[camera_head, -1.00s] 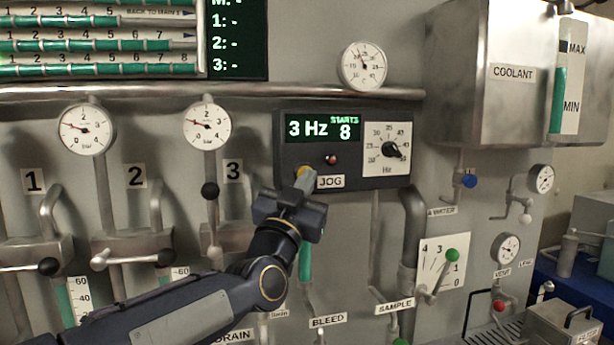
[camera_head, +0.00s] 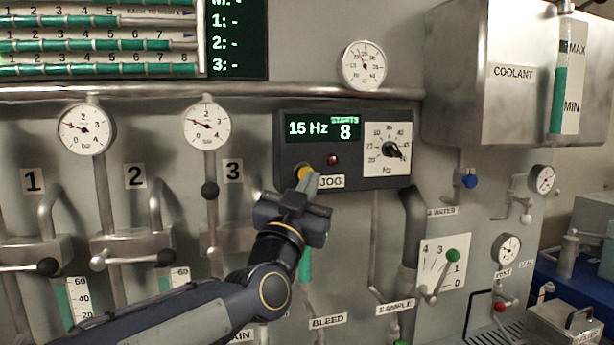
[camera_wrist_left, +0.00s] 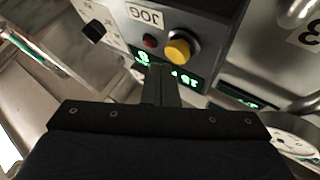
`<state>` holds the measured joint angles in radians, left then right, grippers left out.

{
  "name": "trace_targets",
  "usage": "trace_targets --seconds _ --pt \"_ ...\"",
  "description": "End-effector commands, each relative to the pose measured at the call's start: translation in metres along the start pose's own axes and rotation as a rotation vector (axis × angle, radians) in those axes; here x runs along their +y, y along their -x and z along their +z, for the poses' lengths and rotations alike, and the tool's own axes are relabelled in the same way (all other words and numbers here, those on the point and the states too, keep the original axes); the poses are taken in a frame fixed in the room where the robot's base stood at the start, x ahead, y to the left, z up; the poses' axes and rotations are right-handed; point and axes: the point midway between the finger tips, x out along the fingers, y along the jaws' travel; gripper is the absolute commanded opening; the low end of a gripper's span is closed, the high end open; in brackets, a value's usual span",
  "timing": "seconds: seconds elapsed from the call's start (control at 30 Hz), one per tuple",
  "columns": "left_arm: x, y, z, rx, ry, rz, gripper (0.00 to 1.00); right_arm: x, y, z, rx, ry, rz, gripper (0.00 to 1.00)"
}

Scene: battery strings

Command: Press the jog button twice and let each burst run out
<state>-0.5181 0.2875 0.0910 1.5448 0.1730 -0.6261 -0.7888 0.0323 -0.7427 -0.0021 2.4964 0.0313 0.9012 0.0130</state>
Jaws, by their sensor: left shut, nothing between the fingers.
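The jog button is a yellow round cap (camera_head: 304,173) at the lower left of the dark control box (camera_head: 345,187), left of the JOG label (camera_head: 331,182). In the left wrist view the yellow cap (camera_wrist_left: 179,51) shows whole. My left gripper (camera_head: 312,184) is shut and empty, its fingertips just below and right of the button in the head view. In the left wrist view the fingertips (camera_wrist_left: 160,72) look beside the cap, with a gap. The green display (camera_head: 322,127) reads 15 Hz and STARTS 8. My right gripper is not in view.
A Hz dial (camera_head: 388,150) with a black knob sits right of a small dark red lamp (camera_head: 333,160). Gauges, valve levers and pipes cover the wall around the box. A coolant tank (camera_head: 480,75) hangs at upper right.

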Motion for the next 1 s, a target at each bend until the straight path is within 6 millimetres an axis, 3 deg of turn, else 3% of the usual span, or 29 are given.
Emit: trace_targets --seconds 0.53,1.0 --pt "0.024 0.032 -0.024 0.001 0.002 0.002 0.0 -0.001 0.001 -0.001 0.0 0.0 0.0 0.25" --pt "0.021 0.039 -0.021 -0.019 0.006 0.012 0.0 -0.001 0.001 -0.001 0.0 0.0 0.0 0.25"
